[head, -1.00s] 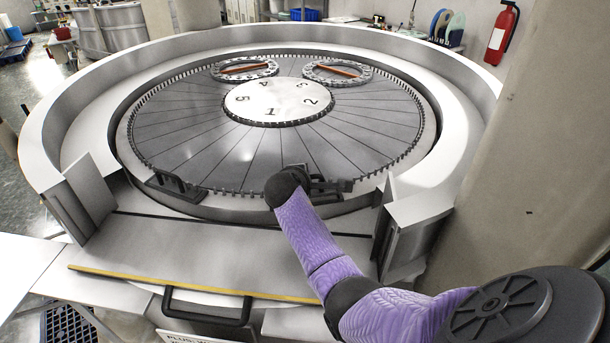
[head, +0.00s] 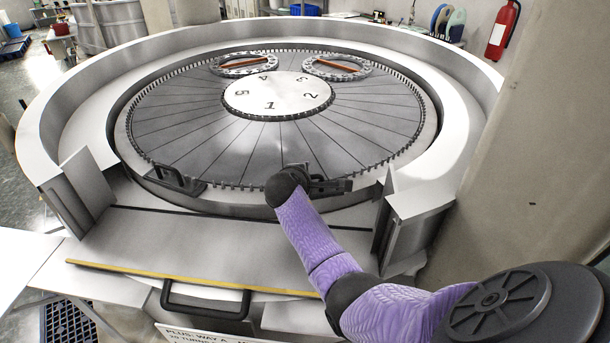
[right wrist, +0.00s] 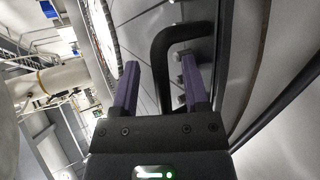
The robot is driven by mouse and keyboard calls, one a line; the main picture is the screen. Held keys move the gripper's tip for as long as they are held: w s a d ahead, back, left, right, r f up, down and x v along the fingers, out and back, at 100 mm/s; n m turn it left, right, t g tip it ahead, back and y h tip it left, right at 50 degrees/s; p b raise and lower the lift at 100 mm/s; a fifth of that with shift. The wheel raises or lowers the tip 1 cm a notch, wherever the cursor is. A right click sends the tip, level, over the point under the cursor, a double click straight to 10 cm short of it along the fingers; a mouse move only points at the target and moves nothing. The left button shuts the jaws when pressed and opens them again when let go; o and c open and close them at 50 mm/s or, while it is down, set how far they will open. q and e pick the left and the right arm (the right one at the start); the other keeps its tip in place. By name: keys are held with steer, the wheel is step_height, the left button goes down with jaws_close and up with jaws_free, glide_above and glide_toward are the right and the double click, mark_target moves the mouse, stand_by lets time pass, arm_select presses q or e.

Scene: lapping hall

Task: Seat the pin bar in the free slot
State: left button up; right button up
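A dark bar (head: 340,185) lies at the front right edge of the round plate (head: 200,140), partly hidden by my right arm; it may be the pin bar. My right gripper is hidden in the head view. In the right wrist view my right gripper (right wrist: 160,88) has its two purple fingers apart, with a black loop handle (right wrist: 163,62) between them and a visible gap beside it. Several short pins (right wrist: 179,82) show beside the handle. A similar dark bar with a handle (head: 175,180) sits at the front left edge. I cannot tell which slot is free. My left gripper is out of view.
A tall pale wall (head: 455,120) rings the plate, with an opening at the front. A front panel with a yellow edge (head: 200,278) and black handle (head: 205,308) lies below it. Two ring carriers (head: 243,65) (head: 337,67) holding orange bars lie at the back.

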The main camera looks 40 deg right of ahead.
steer(key=p+v, duration=0.2)
steer(key=v, duration=0.8)
stand_by(0.3)
